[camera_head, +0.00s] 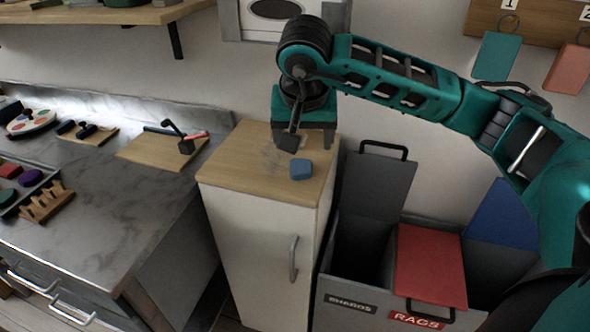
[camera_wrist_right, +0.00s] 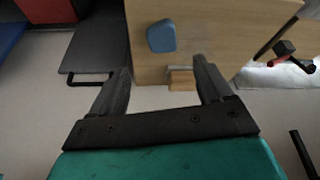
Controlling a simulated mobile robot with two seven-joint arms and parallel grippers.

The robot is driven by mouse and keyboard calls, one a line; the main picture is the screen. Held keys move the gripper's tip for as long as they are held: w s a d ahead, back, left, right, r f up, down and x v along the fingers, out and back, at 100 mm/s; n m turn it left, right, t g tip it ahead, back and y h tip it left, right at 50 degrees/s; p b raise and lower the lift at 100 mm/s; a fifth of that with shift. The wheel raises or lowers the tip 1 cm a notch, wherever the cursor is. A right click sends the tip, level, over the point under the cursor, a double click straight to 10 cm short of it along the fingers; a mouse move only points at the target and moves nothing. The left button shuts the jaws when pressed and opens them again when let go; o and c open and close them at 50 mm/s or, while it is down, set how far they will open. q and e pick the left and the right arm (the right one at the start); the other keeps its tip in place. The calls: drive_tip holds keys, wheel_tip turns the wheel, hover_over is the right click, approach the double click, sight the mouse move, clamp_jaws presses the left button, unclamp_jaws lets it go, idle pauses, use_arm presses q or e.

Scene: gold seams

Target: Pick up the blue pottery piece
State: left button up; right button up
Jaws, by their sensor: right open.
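The blue pottery piece (camera_head: 301,170) is a small faceted lump on the wooden top of the narrow white cabinet (camera_head: 257,223). It lies near the top's front right edge. My right gripper (camera_head: 306,142) is open and empty, above the back part of the cabinet top, behind the piece. In the right wrist view the blue piece (camera_wrist_right: 161,36) lies ahead of the two spread fingers (camera_wrist_right: 163,82), apart from them. My left gripper does not show.
A bin unit with an open grey lid (camera_head: 378,187), red lid (camera_head: 431,264) and blue lid (camera_head: 503,215) stands right of the cabinet. A marble counter (camera_head: 100,217) at left holds tools on a wooden board (camera_head: 143,153) and a small wooden rack (camera_head: 46,203).

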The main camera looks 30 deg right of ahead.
sight(301, 163)
drive_tip(key=x, duration=0.8)
drive_tip(key=shift+w+a+f+b, duration=0.1)
drive_tip(key=shift+w+f+b, duration=0.1)
drive_tip(key=shift+w+b, duration=0.1)
drive_tip(key=shift+c, duration=0.4)
drive_tip(key=c, duration=1.1)
